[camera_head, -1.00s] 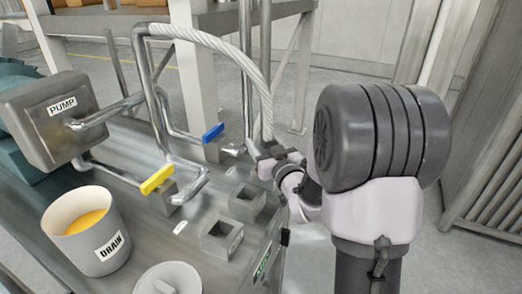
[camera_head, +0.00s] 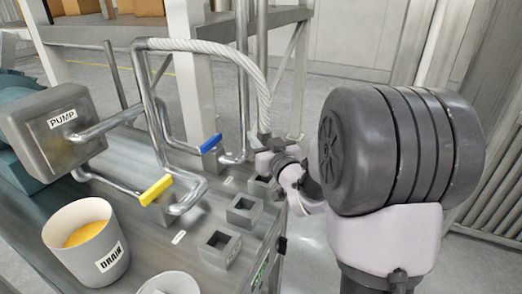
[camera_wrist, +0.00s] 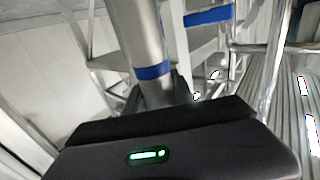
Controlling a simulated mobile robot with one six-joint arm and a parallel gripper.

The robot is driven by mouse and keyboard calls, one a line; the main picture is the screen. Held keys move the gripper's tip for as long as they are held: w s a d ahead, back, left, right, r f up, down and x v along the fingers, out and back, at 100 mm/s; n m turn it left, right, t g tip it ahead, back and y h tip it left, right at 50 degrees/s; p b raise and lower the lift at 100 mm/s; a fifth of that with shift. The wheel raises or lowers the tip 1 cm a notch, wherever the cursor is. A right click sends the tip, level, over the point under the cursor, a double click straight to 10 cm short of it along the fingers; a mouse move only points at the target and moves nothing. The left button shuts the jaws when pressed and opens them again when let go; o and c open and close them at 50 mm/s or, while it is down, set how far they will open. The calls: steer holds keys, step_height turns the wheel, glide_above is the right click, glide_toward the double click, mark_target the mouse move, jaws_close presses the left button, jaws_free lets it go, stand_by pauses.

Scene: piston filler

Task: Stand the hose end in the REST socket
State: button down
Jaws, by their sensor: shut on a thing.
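The white braided hose (camera_head: 225,50) arches from the top of the steel pipe down to my gripper (camera_head: 264,147). In the wrist view my gripper (camera_wrist: 155,95) is shut on the metal hose end (camera_wrist: 143,38), which has a blue band. Three square, open-topped sockets stand in a row along the bench's right edge: a near one (camera_head: 219,247), a middle one (camera_head: 244,209) and a far one (camera_head: 261,187). My gripper is above the far socket, apart from it in the picture. The hose end's lower tip is hidden. I cannot read which socket is REST.
A blue valve handle (camera_head: 211,143) and a yellow valve handle (camera_head: 155,189) sit on pipes left of the sockets. The PUMP box (camera_head: 48,125) and the DRAIN bucket (camera_head: 84,250) with orange liquid stand further left. A white lidded pot (camera_head: 168,284) is at the front.

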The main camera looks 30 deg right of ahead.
step_height(320, 180, up, 10)
steer(key=p, duration=0.3)
steer(key=shift+p, duration=0.4)
